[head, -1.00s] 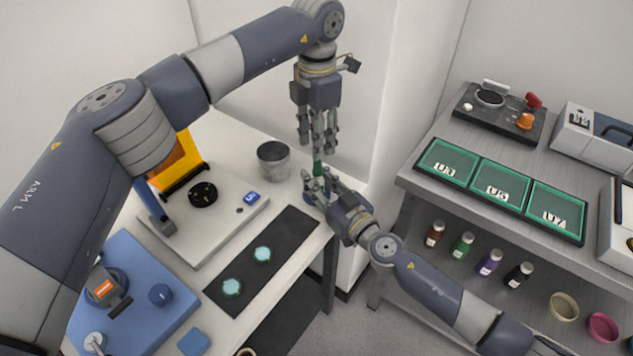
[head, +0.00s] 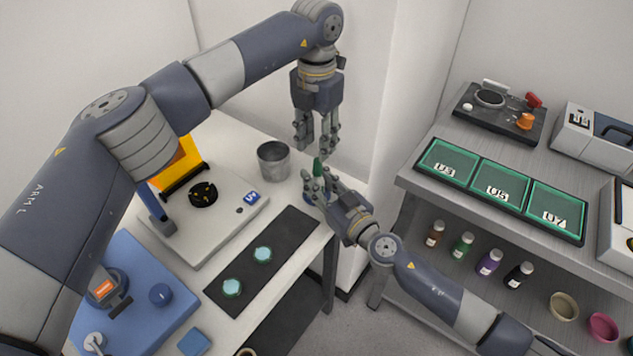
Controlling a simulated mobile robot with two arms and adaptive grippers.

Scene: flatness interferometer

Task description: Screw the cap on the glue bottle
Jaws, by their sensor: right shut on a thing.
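The glue bottle is mostly hidden in my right gripper (head: 316,186), which is shut on it above the far right corner of the white table. A pointed green tip (head: 317,167), which looks like the cap on the bottle, sticks up between the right fingers. I cannot tell whether the cap is tight. My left gripper (head: 316,150) points straight down just above the green tip. Its fingers are spread apart and nothing shows between them.
A grey metal cup (head: 274,163) stands left of the grippers. A black mat (head: 280,246) with two teal discs lies in front. A blue thing (head: 311,197) shows partly under the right gripper. The shelf unit (head: 410,163) with green trays stands to the right.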

